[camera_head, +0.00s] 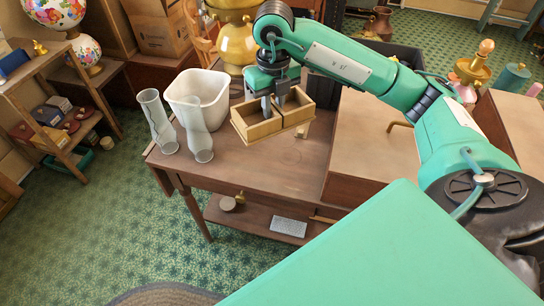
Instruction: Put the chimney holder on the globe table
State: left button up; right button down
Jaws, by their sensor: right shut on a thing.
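The chimney holder appears to be the light wooden open box (262,131) with a divider. My right gripper (273,108) points down and is shut on it. The box is over the brown wooden table (245,177); whether it is clear of the top is hard to tell. The globe table seems to be the small wooden stand (112,71) at upper left, under a flower-painted globe lamp (86,50). It is well to the left of my right gripper. My left gripper is not in view.
Two clear glass chimneys (157,122) (197,135) stand left of the box, around a white bin (207,92). A brass lamp (237,42) is behind it. A low shelf unit (52,85) stands at the left. Green carpet (120,205) lies open between.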

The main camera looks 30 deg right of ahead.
notch_tip(320, 180, down, 14)
jog(key=shift+r, duration=0.1)
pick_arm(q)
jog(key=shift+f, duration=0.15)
pick_arm(e)
jog(key=shift+f, duration=1.9)
jog(key=c, duration=1.4)
grip_release()
jog(key=shift+f, duration=0.1)
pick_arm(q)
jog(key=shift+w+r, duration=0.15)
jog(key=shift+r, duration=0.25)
pick_arm(e)
jog(key=shift+o, duration=0.6)
